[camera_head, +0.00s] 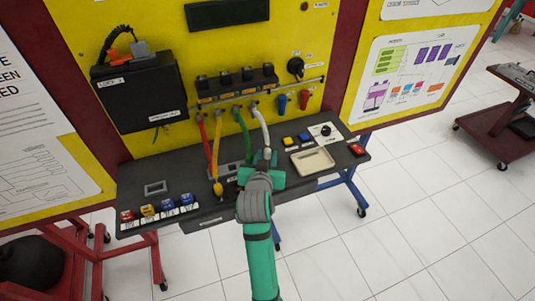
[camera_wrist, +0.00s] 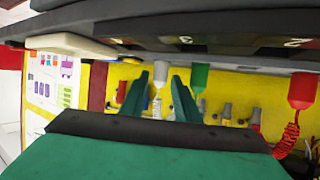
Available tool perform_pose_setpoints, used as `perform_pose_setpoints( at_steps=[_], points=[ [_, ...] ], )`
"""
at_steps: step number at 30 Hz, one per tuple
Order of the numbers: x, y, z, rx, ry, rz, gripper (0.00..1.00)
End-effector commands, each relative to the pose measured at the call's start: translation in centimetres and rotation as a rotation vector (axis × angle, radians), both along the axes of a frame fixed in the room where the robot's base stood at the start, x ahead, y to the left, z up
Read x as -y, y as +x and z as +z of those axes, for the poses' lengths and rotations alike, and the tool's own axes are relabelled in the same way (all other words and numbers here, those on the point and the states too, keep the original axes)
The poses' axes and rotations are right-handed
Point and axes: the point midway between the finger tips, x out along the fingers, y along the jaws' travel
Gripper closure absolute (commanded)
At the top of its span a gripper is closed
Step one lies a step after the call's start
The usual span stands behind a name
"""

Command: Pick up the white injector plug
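The white injector plug (camera_wrist: 160,75) shows in the wrist view between my gripper's two green fingers, with visible space on both sides. I cannot tell how deep it sits between them. In the head view the white hose (camera_head: 262,128) runs down from the yellow panel to the dark bench, and its lower end is partly hidden by my gripper (camera_head: 265,160). My gripper (camera_wrist: 160,97) is open, its fingers apart. The green plug (camera_wrist: 199,78) is just right of the fingers in the wrist view, and the red plug (camera_wrist: 302,90) is further right.
A cream tray (camera_head: 312,161) lies on the bench right of my gripper. The yellow plug (camera_head: 218,188) is at left near the front edge. Several coloured buttons (camera_head: 169,205) line the bench's left front. A black box (camera_head: 141,92) is on the panel.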

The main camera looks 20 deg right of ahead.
Motion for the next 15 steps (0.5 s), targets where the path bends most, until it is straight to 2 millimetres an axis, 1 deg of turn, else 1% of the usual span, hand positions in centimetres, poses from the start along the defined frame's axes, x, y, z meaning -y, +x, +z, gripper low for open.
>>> perform_pose_setpoints(
  at_steps=[3,6,9,15],
  points=[
    [0.8,1.5,-0.6,-0.002,-0.001,-0.002,0.72],
    [1.1,2.4,-1.0,-0.001,-0.001,-0.001,0.72],
    [1.3,2.9,-1.3,-0.001,-0.001,-0.001,0.72],
    [1.3,2.9,-1.3,-0.001,0.000,0.000,0.72]
  ],
)
